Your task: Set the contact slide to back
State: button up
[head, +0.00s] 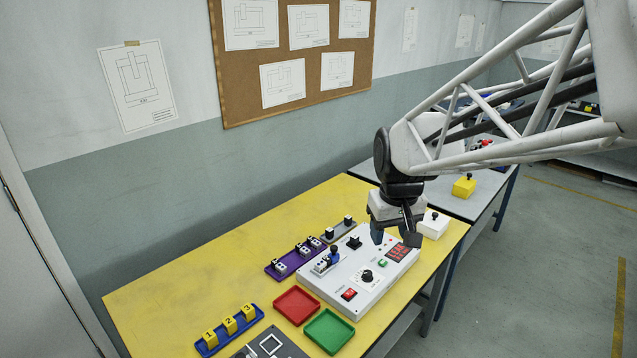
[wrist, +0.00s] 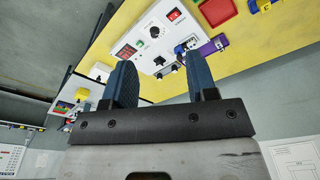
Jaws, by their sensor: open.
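A white control panel (head: 372,290) lies on the yellow table; it also shows in the wrist view (wrist: 146,22). The panel also has a black dial (head: 367,276), a red switch (head: 349,294), a green button (head: 383,263) and a red display (head: 398,252). My gripper (head: 394,238) is open and empty above the panel's back right part; its blue fingers show in the wrist view (wrist: 160,85).
Red (head: 297,305) and green (head: 330,331) trays stand in front left. A white box (head: 434,224) stands right of my gripper. The table's back left is clear.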

jog(key=w+a+f+n, duration=0.15)
jog(key=w+f, duration=0.25)
jog(key=w, duration=0.4)
jog(key=w+a+f+n, duration=0.1)
jog(key=w+a+f, duration=0.15)
jog(key=w, duration=0.45)
jog(key=n+g, duration=0.1)
jog(key=g, duration=0.1)
send_near(334, 247)
jog(key=shift+s+d+f, duration=0.1)
jog(key=shift+s+d, duration=0.1)
jog(key=shift+s, duration=0.4)
jog(key=shift+w+a+f+n, duration=0.2)
jog(key=shift+w+f+n, duration=0.05)
jog(key=shift+w+f, duration=0.25)
jog(key=shift+f, duration=0.15)
jog(key=shift+f, duration=3.75)
